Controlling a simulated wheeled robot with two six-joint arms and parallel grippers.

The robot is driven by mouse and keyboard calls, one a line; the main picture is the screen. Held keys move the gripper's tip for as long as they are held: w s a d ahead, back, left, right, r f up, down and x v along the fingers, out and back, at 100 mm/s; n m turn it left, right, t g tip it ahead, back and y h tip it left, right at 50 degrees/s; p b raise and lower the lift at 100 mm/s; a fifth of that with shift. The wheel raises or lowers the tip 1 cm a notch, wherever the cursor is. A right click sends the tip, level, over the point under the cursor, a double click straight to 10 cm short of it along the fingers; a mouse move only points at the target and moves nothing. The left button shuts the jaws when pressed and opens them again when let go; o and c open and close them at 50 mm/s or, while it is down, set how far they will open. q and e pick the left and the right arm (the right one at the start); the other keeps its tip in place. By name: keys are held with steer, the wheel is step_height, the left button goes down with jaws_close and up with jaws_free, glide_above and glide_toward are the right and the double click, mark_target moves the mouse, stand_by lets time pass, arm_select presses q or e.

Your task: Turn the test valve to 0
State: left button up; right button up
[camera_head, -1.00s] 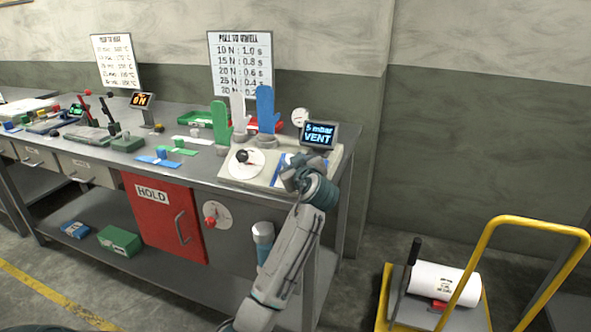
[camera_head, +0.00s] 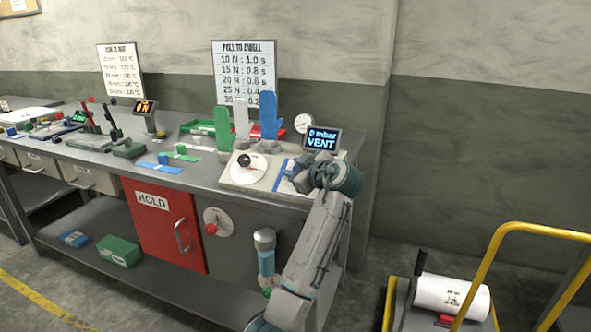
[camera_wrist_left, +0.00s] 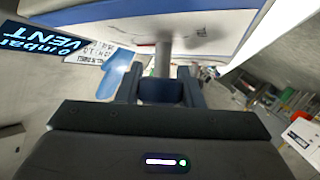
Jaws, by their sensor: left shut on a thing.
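The grey-white test station (camera_head: 232,181) stands at the bench's right end. On it is a white round dial (camera_head: 236,172) with a black knob (camera_head: 244,160), which I take for the test valve; its marks are too small to read. The display (camera_head: 321,139) reads "0 mbar VENT". My left gripper (camera_head: 292,176) is at the station's right side, apart from the black knob. In the left wrist view my left gripper (camera_wrist_left: 160,88) is shut at the end of a grey stem (camera_wrist_left: 163,58) below a pale, blue-edged surface. What it grips is mostly hidden. My right gripper is out of view.
Green, white and blue glove shapes (camera_head: 268,115) stand behind the dial, with a round gauge (camera_head: 303,123) nearby. A red HOLD door (camera_head: 160,225) and a red-knobbed dial (camera_head: 217,222) are below. A yellow-handled cart (camera_head: 495,245) stands at right.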

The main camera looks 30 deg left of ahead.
arm_select(q)
steer(key=o, duration=1)
steer(key=shift+c, duration=0.2)
steer(key=shift+d, duration=0.1)
steer(key=shift+s+d, duration=0.15)
steer(key=shift+d, duration=0.15)
steer(key=b+v, duration=0.1)
steer(key=v, duration=0.9)
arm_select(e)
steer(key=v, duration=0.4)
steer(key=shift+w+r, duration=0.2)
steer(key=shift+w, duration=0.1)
